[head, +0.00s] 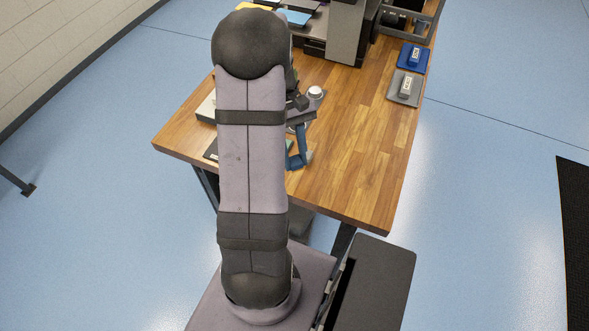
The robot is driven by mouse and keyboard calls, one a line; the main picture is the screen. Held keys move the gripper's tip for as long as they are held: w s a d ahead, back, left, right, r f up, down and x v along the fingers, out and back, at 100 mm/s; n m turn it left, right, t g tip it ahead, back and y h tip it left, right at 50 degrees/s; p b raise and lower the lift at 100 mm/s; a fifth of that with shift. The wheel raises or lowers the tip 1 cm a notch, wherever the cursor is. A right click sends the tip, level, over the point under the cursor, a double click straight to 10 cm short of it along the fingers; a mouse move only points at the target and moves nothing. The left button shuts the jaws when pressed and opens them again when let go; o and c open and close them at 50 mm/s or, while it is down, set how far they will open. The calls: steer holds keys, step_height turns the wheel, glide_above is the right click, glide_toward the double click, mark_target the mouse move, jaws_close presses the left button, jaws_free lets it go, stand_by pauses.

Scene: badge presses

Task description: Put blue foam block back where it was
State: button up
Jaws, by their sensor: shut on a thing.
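My gripper (298,106) shows only in part, at the right edge of my own arm, low over the near left part of the wooden table. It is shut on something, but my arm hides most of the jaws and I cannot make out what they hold. A blue bent lever-like part (299,147) shows just below it, close to the gripper; I cannot tell whether they touch. A small blue block with a white label (414,56) sits on a blue pad (405,63) at the table's right edge. I cannot tell if it is foam.
A grey pad (394,95) with a labelled grey block (406,87) lies in front of the blue pad. A round white piece (316,92) is beside my gripper. A tall grey unit (346,34) stands at the back. The table's right front (360,160) is clear.

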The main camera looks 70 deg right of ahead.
steer(key=shift+f+p, duration=0.7)
steer(key=shift+f, duration=2.45)
steer(key=shift+f, duration=0.15)
steer(key=o, duration=1)
steer(key=shift+c, duration=0.2)
steer(key=b+v, duration=0.3)
steer(key=v, duration=0.9)
